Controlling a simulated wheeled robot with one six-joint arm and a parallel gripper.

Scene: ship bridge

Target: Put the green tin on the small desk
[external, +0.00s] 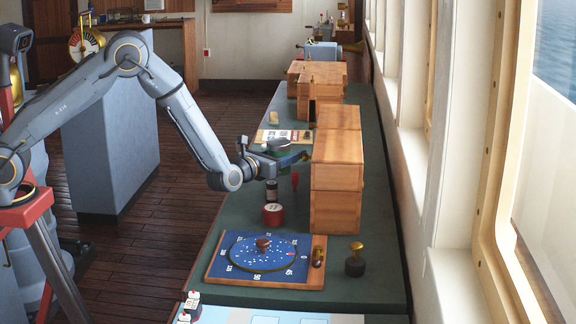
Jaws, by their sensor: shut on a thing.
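My gripper (298,157) is over the long green-topped counter (228,213), close to the left side of the stacked wooden boxes. It is shut on a small dark thing, which I take for the green tin; the jaws and wrist hide most of it. I cannot tell whether it touches the counter. A wooden desk (160,24) stands against the back wall; I cannot tell whether it is the small desk.
Wooden boxes (337,162) stand right of my gripper. A dark labelled bottle (272,191), a red tin (273,214) and a blue dial board (262,255) are nearer the camera. A grey cabinet (110,140) stands left, with open plank floor (200,120) between it and the counter.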

